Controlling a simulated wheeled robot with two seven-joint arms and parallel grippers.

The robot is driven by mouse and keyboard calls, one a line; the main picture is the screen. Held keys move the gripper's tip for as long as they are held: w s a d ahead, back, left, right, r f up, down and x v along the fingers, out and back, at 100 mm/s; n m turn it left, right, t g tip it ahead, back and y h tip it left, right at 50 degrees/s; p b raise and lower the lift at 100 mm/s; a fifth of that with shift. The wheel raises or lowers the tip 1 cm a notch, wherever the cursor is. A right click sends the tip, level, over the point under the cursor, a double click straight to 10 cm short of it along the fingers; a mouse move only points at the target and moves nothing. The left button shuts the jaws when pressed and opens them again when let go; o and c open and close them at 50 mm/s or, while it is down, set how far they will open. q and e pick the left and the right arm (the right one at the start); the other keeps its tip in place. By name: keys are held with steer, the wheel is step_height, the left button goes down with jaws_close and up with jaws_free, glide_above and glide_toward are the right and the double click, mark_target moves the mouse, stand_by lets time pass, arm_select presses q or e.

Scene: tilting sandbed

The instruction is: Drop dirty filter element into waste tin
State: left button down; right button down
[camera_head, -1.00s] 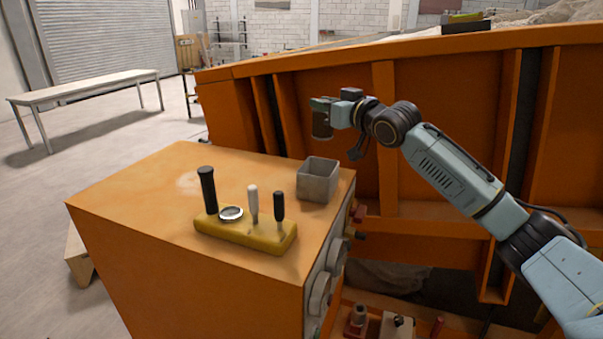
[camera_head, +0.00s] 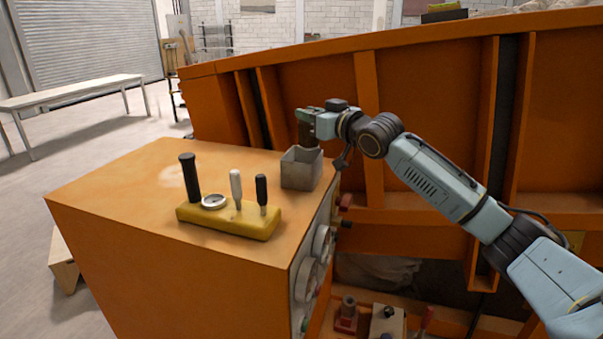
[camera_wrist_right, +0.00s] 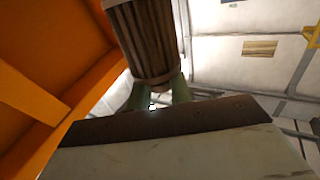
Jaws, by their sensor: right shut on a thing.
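The dirty filter element (camera_head: 306,134) is a dark brown, pleated cylinder. My right gripper (camera_head: 309,115) is shut on it from the right and holds it about upright over the waste tin (camera_head: 301,171). The tin is a grey, square, open box on the far right corner of the orange cabinet top. The filter's lower end is at the tin's mouth; I cannot tell how far inside it is. In the right wrist view the pleated filter (camera_wrist_right: 145,38) sits between the green fingers (camera_wrist_right: 158,94). My left gripper is not in view.
The orange cabinet (camera_head: 120,205) carries a yellow block (camera_head: 228,218) with black and white levers and a round gauge, left of the tin. The orange sandbed wall (camera_head: 420,105) rises behind. Knobs and dials (camera_head: 318,245) stick out from the cabinet's right face.

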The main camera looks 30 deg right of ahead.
steer(key=c, duration=1.2)
jaws_free()
steer(key=shift+s+d+b, duration=0.4)
steer(key=shift+s+b, duration=0.7)
steer(key=shift+s, duration=1.1)
steer(key=shift+s+d+b, duration=0.4)
steer(key=shift+s+b, duration=0.7)
steer(key=shift+s, duration=1.1)
steer(key=shift+s+d+b, duration=0.4)
steer(key=shift+s+b, duration=0.7)
steer(key=shift+s, duration=1.1)
steer(key=shift+r, duration=0.1)
